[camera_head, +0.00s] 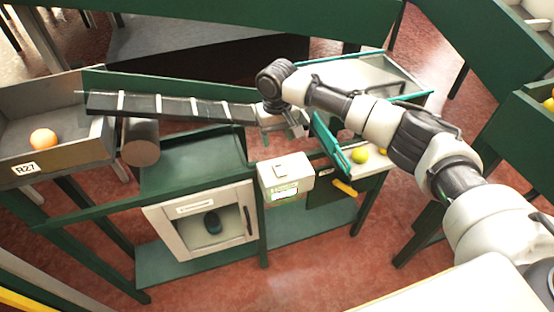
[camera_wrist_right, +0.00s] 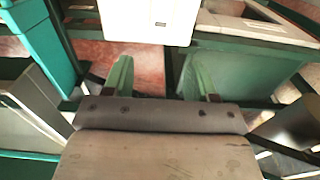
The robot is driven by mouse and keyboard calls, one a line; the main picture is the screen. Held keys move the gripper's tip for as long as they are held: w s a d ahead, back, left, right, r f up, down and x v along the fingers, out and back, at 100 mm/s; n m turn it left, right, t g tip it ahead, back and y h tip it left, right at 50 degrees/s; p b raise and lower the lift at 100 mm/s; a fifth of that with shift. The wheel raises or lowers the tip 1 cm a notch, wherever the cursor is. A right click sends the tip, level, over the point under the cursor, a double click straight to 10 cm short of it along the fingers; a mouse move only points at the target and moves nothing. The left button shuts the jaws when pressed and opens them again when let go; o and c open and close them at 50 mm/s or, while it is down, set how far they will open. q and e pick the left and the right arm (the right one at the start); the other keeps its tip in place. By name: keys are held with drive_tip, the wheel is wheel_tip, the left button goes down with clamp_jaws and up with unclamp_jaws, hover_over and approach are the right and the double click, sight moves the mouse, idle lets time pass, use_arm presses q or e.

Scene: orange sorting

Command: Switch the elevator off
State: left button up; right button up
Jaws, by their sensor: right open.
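The elevator (camera_head: 180,107) is a dark belt with pale cleats, running between the grey bin at left and the middle of the green frame. A white control box (camera_head: 285,181) with a small raised piece on top and a green-lit front is mounted on the frame's front; it also shows at the top of the right wrist view (camera_wrist_right: 150,18). A pale cabinet (camera_head: 180,235) with a window shows a dark rounded thing inside. My right gripper (camera_head: 290,128) is above the frame, behind the control box. Its open, empty fingers (camera_wrist_right: 164,78) point toward the box, apart from it. My left gripper is out of view.
A grey bin (camera_head: 75,152) labelled R27 holds an orange (camera_head: 43,139). A grey roller (camera_head: 141,142) sits under the belt. A teal flap (camera_head: 331,143) stands close to the right gripper, beside a yellow-green fruit (camera_head: 359,155). Open floor lies in front.

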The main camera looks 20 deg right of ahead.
sight(277, 164)
wheel_tip(277, 164, down, 10)
drive_tip(key=shift+w+r+p, duration=0.1)
drive_tip(key=shift+p, duration=0.25)
